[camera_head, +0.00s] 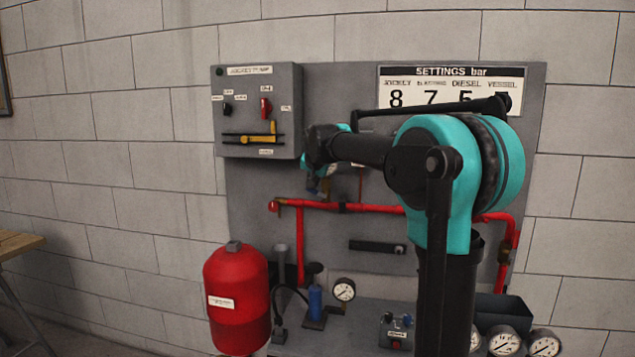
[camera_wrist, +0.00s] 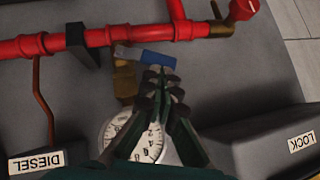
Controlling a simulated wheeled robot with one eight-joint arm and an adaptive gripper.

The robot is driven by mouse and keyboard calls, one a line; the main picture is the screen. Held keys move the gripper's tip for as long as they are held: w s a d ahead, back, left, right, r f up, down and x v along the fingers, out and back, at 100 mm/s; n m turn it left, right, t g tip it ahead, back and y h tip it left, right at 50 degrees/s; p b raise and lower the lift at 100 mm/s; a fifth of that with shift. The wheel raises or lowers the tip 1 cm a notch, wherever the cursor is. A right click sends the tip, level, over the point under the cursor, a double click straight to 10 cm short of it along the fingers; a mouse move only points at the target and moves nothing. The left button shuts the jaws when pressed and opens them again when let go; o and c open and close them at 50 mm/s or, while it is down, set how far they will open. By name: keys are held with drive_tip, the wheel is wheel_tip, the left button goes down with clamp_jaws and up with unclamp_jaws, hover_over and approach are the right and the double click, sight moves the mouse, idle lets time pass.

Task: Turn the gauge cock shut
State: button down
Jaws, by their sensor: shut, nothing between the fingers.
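The gauge cock is a brass body (camera_wrist: 125,78) hanging off the red pipe, with a blue-sleeved lever (camera_wrist: 155,58) set crosswise to the body and roughly along the pipe. A white-dialled gauge (camera_wrist: 148,148) is on the brass line, partly hidden behind my fingers. My gripper (camera_wrist: 162,76) is shut and empty in the wrist view, its tips beside the blue lever on the gauge side. I cannot tell whether they touch it. In the head view my arm reaches to the panel and mostly hides the cock and gripper.
The red pipe (camera_wrist: 100,38) runs close by, with a dark bracket (camera_wrist: 82,48) and a brass fitting (camera_wrist: 222,28). Boxes labelled DIESEL (camera_wrist: 36,162) and LOCK (camera_wrist: 298,142) flank the gauge. A grey control box (camera_head: 258,110) and red tank (camera_head: 237,300) stand at left.

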drive_tip(key=shift+w+a+f+n+g+h, duration=0.25)
drive_tip(key=shift+a+f+n+g+h, duration=0.15)
drive_tip(key=shift+a+f+n+h, duration=0.45)
drive_tip(key=shift+m, duration=0.25)
drive_tip(key=w+r+v, duration=0.2)
drive_tip(key=v, duration=1.1)
drive_tip(key=s+f+x, duration=0.2)
drive_tip(key=x, duration=1)
drive_tip(key=shift+w+d+f+h, duration=0.2)
drive_tip(key=shift+h, duration=0.25)
